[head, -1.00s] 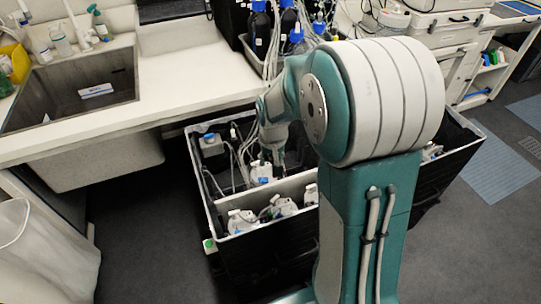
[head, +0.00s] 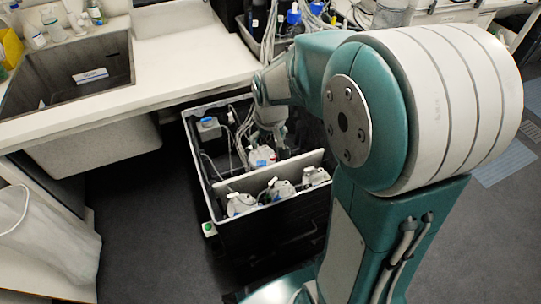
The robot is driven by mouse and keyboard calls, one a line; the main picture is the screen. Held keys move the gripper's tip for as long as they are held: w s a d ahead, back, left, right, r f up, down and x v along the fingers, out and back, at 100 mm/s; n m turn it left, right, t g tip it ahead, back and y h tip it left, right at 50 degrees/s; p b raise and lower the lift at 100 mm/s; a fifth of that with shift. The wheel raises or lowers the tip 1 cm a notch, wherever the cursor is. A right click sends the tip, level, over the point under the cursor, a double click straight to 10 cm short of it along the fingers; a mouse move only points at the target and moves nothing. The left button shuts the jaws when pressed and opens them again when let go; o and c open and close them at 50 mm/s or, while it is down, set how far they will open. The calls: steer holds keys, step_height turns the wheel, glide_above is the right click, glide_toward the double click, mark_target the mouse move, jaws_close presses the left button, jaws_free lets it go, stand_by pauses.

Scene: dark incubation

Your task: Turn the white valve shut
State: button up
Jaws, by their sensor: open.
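My gripper (head: 281,150) is small and dark at the end of my arm, pointing down inside the black bin (head: 262,232). It is open, and nothing shows between its fingers. A white bottle-like part with blue and red bits (head: 262,157) is just left of it, behind the light divider. I cannot tell whether they touch. Several white parts with blue bits stand in front of the divider, one of them at the left (head: 240,203). I cannot tell which white part is the valve; my arm hides some of the bin.
A light divider (head: 228,184) crosses the bin. Grey tubes and a blue-topped box (head: 208,128) fill its back left. A white counter (head: 190,60) with a sink (head: 70,75) is at the left. Dark floor (head: 150,220) is clear left of the bin.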

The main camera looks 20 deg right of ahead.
steer(key=w+d+f+n+g, duration=0.1)
steer(key=w+d+f+n, duration=0.2)
steer(key=f, duration=0.6)
steer(key=n+g, duration=0.1)
steer(key=n, duration=0.1)
glide_above(273, 182)
step_height(273, 182, down, 9)
steer(key=shift+n, duration=0.3)
step_height(273, 182, down, 11)
steer(key=shift+f, duration=0.1)
steer(key=c, duration=1.2)
